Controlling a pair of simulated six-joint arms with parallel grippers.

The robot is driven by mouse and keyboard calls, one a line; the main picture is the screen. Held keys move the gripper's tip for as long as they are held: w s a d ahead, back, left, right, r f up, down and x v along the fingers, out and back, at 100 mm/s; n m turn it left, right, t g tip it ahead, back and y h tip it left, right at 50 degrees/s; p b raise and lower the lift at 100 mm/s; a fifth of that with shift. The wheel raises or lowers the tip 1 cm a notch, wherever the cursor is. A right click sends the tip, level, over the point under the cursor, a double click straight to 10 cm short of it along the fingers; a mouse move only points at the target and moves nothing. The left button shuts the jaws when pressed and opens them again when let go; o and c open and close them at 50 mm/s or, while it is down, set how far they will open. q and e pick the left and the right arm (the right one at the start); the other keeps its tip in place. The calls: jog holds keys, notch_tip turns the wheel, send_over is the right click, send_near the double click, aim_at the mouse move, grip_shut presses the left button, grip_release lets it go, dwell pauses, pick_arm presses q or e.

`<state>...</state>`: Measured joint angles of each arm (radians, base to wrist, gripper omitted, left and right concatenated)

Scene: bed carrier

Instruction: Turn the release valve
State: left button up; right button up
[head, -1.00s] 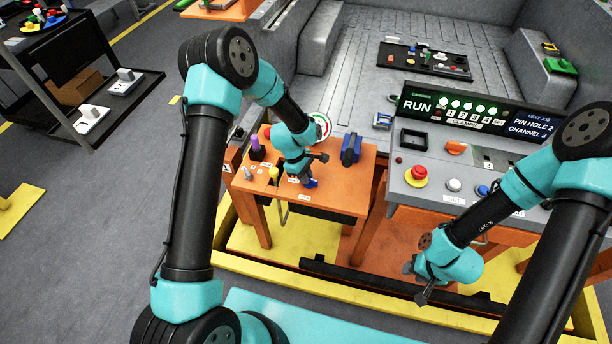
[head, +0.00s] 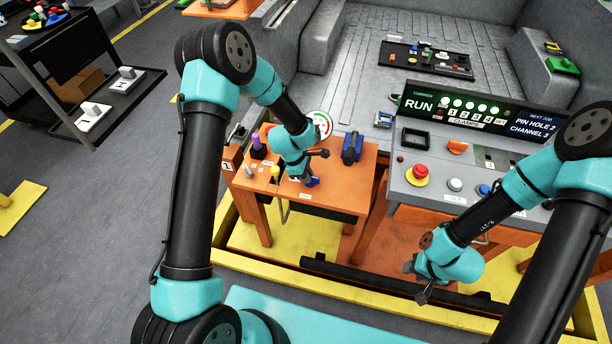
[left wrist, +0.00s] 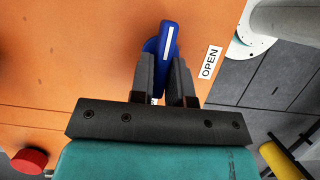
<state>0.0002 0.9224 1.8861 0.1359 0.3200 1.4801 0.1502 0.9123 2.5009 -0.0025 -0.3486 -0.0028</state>
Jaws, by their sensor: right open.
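The release valve shows as a blue handle with a white stripe (left wrist: 167,45) in the left wrist view, beside an OPEN label (left wrist: 210,62). In the head view a small blue part of it (head: 313,182) shows below my left gripper (head: 302,178) on the orange table. My left gripper's two black fingers (left wrist: 165,80) stand on either side of the handle and appear closed on it. The valve's base is hidden by the fingers. My right gripper (head: 416,282) is open and empty, in front of the grey console.
On the orange table (head: 335,200) stand a purple-topped part (head: 257,144), a yellow knob (head: 275,172) and a blue block-like part (head: 352,148). A round gauge (head: 322,123) stands behind. The grey console (head: 420,195) carries a red button (head: 420,171).

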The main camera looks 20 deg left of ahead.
pick_arm(q)
jog(key=o, duration=0.4)
jog(key=v, duration=1.7)
jog(key=shift+a+r, duration=0.1)
jog(key=shift+a, duration=0.05)
jog(key=s+f+m, duration=0.5)
jog(key=s+f, duration=0.1)
jog(key=s, duration=0.1)
jog(key=s+d+f+m, duration=0.1)
jog(key=s+f+m, duration=0.5)
jog(key=s+f, duration=0.1)
jog(key=s+d+f+m, duration=0.1)
jog(key=s+f+m, duration=0.4)
jog(key=s+f, duration=0.2)
jog(key=shift+s+f+m+t+y, duration=0.15)
jog(key=shift+s+m+t+y, duration=0.05)
jog(key=shift+m+t+y, duration=0.1)
